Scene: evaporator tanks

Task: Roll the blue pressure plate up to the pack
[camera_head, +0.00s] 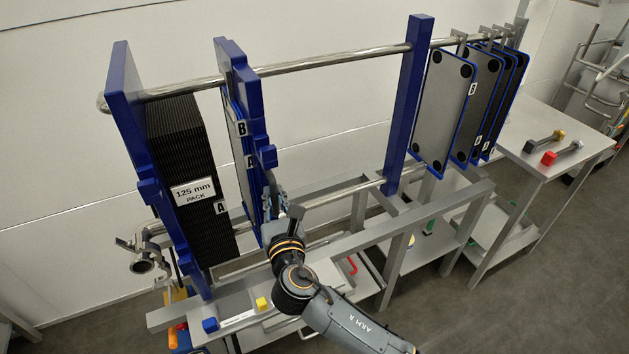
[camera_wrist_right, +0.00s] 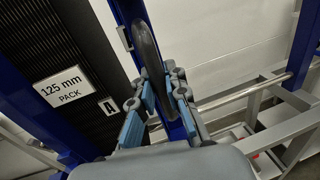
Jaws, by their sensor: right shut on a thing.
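The blue pressure plate (camera_head: 232,62) hangs on the upper steel bar in the head view. Thin plates (camera_head: 237,112) with labels B and A show at its left face. The pack (camera_head: 180,150), dark and finely ribbed with a "125 mm PACK" sign, stands to its left; a gap separates them. The pack also shows in the right wrist view (camera_wrist_right: 75,50). My right gripper (camera_head: 270,205) is at the lower part of the pressure plate. In the wrist view its fingers (camera_wrist_right: 158,98) are closed around a dark upright handle (camera_wrist_right: 146,45). My left gripper is not seen.
A blue end frame (camera_head: 125,90) stands left of the pack and a blue post (camera_head: 408,110) to the right. Several grey plates (camera_head: 443,100) hang beyond it. A side table (camera_head: 545,125) holds two tools.

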